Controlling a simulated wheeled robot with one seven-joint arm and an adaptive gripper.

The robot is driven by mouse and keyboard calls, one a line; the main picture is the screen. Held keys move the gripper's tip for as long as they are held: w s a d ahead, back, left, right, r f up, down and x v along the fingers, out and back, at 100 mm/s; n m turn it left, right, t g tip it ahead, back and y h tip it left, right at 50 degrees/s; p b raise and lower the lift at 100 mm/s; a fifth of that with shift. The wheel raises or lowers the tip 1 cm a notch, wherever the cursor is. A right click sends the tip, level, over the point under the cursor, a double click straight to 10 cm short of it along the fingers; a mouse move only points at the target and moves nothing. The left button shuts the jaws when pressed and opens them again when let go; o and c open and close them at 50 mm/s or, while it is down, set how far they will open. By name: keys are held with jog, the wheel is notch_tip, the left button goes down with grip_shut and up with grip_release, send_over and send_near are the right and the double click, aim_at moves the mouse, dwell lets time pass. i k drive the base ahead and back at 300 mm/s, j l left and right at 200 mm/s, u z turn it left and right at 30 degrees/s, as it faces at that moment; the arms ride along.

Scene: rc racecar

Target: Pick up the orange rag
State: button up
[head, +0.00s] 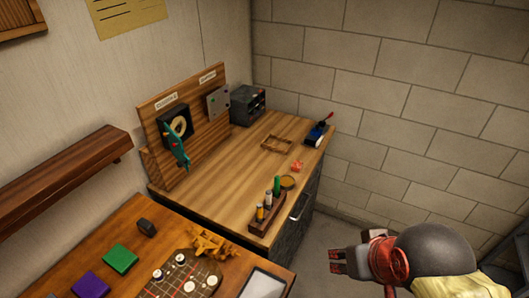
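A small crumpled orange-red item (297,166), which looks like the orange rag, lies on the wooden-topped cabinet (225,170) near its right edge. It is too small to make out its folds. My gripper (335,261) is at the lower right, over the floor and to the right of the cabinet, apart from the rag. Its dark fingers point left with a small gap between them, and nothing shows in them.
An orange-brown model (213,243) sits on the nearer table.

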aim_at(296, 165)
jog(key=l+u, duration=0.3)
jog(key=l, duration=0.35)
jog(key=l+u, duration=0.3)
jog(key=l, duration=0.35)
jog(key=i+l+u, duration=0.8)
jog(key=l+u, duration=0.15)
jog(key=i+l+u, duration=0.15)
jog(key=i, duration=0.15)
jog(key=i+u, duration=0.15)
jog(key=i, duration=0.15)
